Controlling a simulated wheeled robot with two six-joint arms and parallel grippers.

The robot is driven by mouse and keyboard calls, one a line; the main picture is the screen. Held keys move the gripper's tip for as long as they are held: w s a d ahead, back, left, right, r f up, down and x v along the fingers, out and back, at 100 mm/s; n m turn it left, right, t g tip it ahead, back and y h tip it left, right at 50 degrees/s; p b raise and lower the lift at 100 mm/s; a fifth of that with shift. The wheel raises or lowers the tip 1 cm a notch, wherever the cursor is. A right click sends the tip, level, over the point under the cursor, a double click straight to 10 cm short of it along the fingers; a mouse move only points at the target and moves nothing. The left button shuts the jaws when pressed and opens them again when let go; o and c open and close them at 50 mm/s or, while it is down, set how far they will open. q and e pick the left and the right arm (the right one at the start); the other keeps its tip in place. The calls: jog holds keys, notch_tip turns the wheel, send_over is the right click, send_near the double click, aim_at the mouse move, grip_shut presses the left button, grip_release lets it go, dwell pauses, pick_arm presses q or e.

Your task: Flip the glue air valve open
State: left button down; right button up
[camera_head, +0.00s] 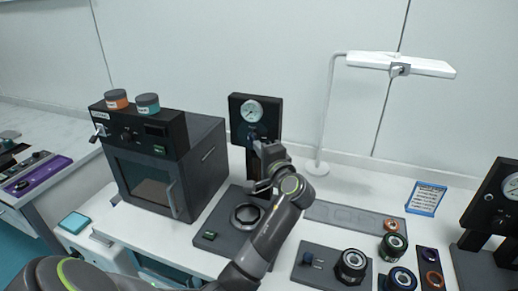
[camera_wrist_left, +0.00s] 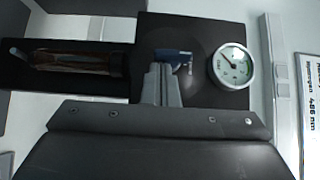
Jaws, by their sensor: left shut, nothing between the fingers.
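The glue air valve (camera_wrist_left: 178,56) shows in the left wrist view as a small blue handle with a metal tip, on a black panel (camera_wrist_left: 240,22) beside a round white pressure gauge (camera_wrist_left: 230,65). In the head view the panel (camera_head: 273,112) stands upright at the back, with the gauge (camera_head: 252,111) near its top. My left gripper (camera_head: 262,147) is in front of the panel, below the gauge. In the left wrist view its fingers (camera_wrist_left: 161,72) are shut and empty, with tips right at the blue handle. Contact cannot be told. My right gripper is not in view.
A black oven-like box (camera_head: 205,165) stands left of the panel, with two jars (camera_head: 147,103) on top. A white lamp (camera_head: 400,65) stands behind, right. Round mounts (camera_head: 352,262) sit on the table's front right. A second gauge panel (camera_head: 490,195) is at the right edge.

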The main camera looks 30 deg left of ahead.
pick_arm(q)
jog(key=shift+s, duration=0.15)
jog(key=shift+f+t+b, duration=0.15)
jog(key=shift+t+b, duration=0.15)
jog(key=shift+b, duration=0.1)
jog(key=shift+a+m, duration=0.1)
jog(key=shift+m, duration=0.2)
jog(key=shift+f+y+b, duration=0.1)
jog(key=shift+y+b, duration=0.3)
